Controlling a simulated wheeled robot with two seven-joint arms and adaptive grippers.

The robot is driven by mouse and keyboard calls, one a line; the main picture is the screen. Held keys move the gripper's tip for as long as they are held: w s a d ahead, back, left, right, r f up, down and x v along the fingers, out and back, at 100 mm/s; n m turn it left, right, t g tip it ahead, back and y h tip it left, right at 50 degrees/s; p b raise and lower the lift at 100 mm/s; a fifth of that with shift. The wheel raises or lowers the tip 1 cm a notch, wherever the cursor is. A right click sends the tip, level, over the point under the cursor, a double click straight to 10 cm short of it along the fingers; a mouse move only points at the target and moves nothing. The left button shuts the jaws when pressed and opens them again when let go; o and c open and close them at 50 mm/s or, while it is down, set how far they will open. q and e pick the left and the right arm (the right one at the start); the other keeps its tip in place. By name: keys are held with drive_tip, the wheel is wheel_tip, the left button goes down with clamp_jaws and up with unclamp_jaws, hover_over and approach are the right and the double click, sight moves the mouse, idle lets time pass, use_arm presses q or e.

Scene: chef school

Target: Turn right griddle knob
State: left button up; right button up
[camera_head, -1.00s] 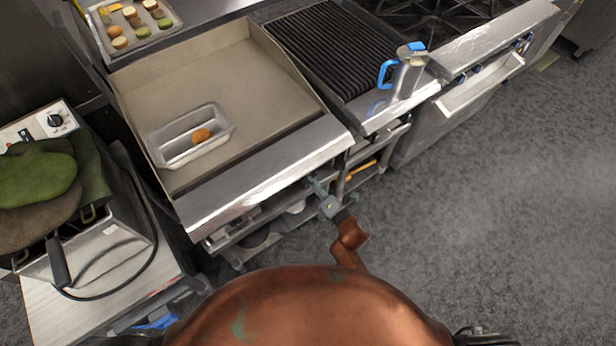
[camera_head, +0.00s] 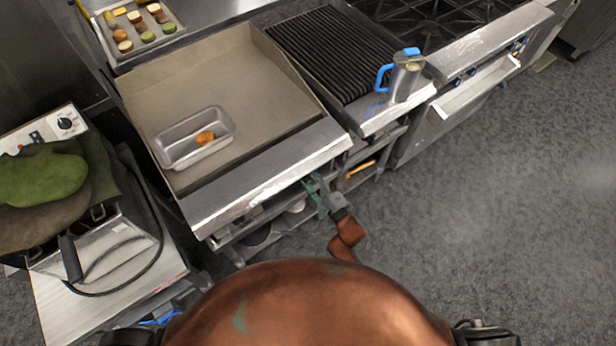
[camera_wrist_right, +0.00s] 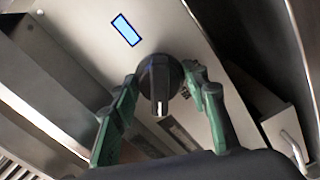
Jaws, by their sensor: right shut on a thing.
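The flat griddle (camera_head: 240,75) shows in the head view, with its bright front edge (camera_head: 270,175) above my right gripper (camera_head: 313,184). The right gripper reaches in under that edge at the right end of the front. In the right wrist view a round black griddle knob (camera_wrist_right: 159,84) with a pale pointer mark sits on a metal panel. The green fingers of my right gripper (camera_wrist_right: 160,80) are shut on the knob, one on each side. The pointer faces the bottom of the picture. The knob is hidden in the head view. My left gripper is not in view.
A metal pan (camera_head: 170,155) with a brown food piece rests on the griddle. A ribbed grill (camera_head: 335,50) and a steel pitcher with a blue handle (camera_head: 403,80) stand to the right. A green mitt (camera_head: 40,178) lies on equipment at left. Open floor is at right.

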drive_tip(key=m+p, duration=0.2)
drive_tip(key=m, duration=0.3)
drive_tip(key=shift+r+m, duration=0.1)
drive_tip(key=shift+m, duration=0.2)
drive_tip(key=m+p, duration=0.1)
drive_tip(key=m, duration=0.3)
drive_tip(key=shift+m, duration=0.3)
drive_tip(key=o, duration=0.9)
drive_tip(key=shift+d, duration=0.1)
drive_tip(key=v, duration=1.2)
